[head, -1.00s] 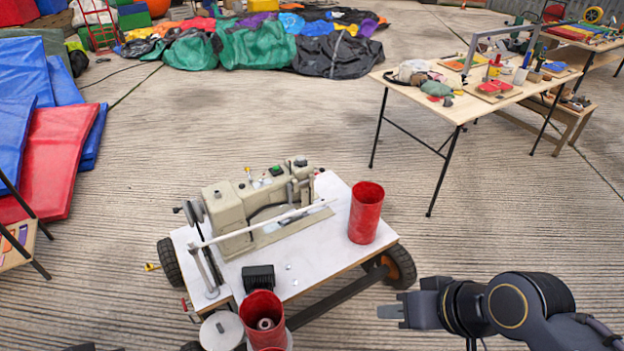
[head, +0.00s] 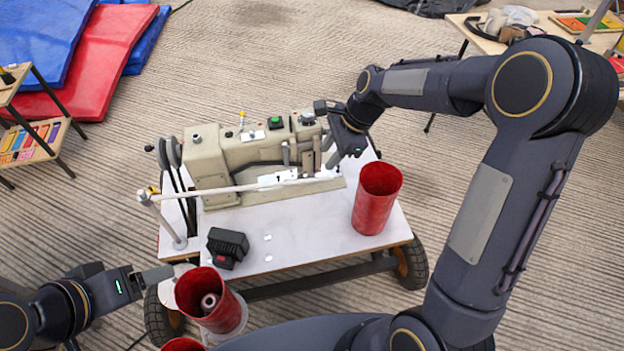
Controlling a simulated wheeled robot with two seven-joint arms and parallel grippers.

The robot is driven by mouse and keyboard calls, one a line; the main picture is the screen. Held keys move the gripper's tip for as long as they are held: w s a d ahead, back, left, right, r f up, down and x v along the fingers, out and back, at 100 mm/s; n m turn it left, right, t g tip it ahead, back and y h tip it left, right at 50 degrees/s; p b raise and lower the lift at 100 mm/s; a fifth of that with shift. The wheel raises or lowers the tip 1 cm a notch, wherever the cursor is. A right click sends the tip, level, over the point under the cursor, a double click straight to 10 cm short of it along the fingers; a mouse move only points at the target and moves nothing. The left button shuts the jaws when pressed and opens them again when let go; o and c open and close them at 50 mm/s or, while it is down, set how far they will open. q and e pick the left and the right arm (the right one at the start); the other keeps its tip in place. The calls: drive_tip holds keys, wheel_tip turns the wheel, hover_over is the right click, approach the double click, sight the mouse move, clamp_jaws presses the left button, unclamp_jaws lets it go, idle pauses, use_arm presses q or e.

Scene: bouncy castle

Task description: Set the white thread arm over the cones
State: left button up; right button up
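The white thread arm (head: 225,189) is a long thin rod. It runs from a grey upright post (head: 166,222) at the cart's left end, across the front of the beige sewing machine (head: 225,155), to near the needle end. A red tube (head: 205,296) at the cart's front left has a pale cone (head: 208,303) inside; another red tube (head: 183,345) is cut off below it. My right gripper (head: 341,157) points down beside the machine's right end, near the arm's free tip; its finger gap is unclear. My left gripper (head: 160,277) is just left of the front tube, fingers overlapping in view.
A third red tube (head: 377,200) stands on the white cart top (head: 310,225) at the right. A black block (head: 227,246) sits near the front left. The cart has black wheels (head: 162,318). A wooden table (head: 480,40) stands behind at right.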

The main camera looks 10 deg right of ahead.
sight(312, 179)
drive_tip(key=shift+m, duration=0.7)
drive_tip(key=x, duration=0.6)
drive_tip(key=w+b+x, duration=0.1)
drive_tip(key=x, duration=0.2)
drive_tip(key=shift+d+f, duration=0.15)
drive_tip(key=shift+f, duration=0.1)
drive_tip(key=shift+x, duration=0.75)
drive_tip(key=shift+c, duration=0.4)
clamp_jaws()
